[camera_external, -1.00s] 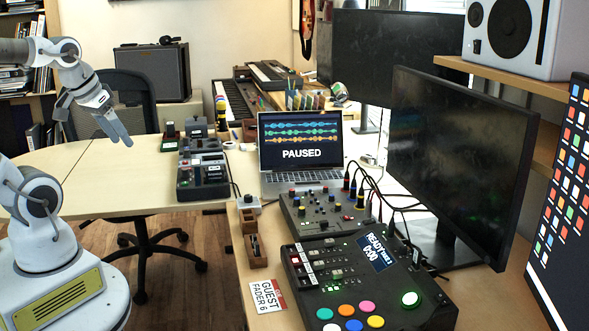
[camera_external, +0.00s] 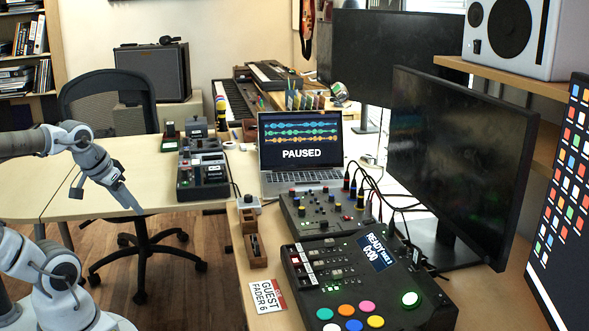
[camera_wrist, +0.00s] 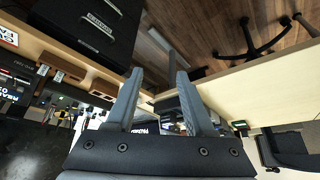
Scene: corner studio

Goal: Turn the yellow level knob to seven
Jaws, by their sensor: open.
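A small dark mixer (camera_external: 300,211) with several coloured knobs stands on the right desk in front of the laptop. My gripper (camera_external: 131,203) hangs at the left, beyond the front edge of the light table, far from the mixer. In the wrist view my gripper (camera_wrist: 160,80) has its two grey fingers apart with nothing between them.
A black console (camera_external: 335,290) with coloured pads stands in front of the mixer. Cables run behind it beside a dark monitor (camera_external: 455,150). The laptop (camera_external: 300,150) reads PAUSED. An office chair (camera_external: 140,230) stands by the light table (camera_external: 75,180).

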